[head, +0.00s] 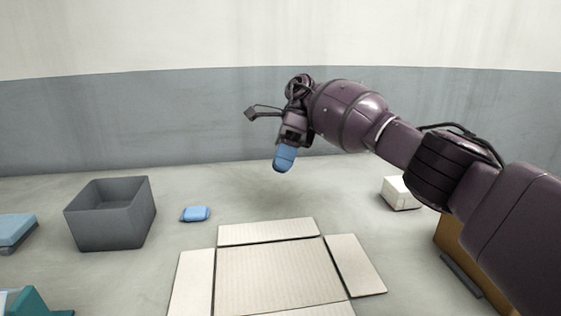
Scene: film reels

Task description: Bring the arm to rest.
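My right arm comes in from the right edge and reaches out above the floor, in front of the wall. My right gripper (284,157) hangs at its end with the tip pointing down, high above the far side of the flat open cardboard box (276,278). A blue, rounded piece shows at the tip. It is seen edge-on, and I cannot tell whether it is the closed fingers or a held object. The tip touches nothing below it. My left gripper is not in view.
A grey open bin (110,225) stands at left. A small blue item (195,214) lies beside it. A light-blue block (14,231) and a teal object (38,303) are at the left edge. A white box (400,193) and an orange-brown box (450,240) are at right, partly behind my arm.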

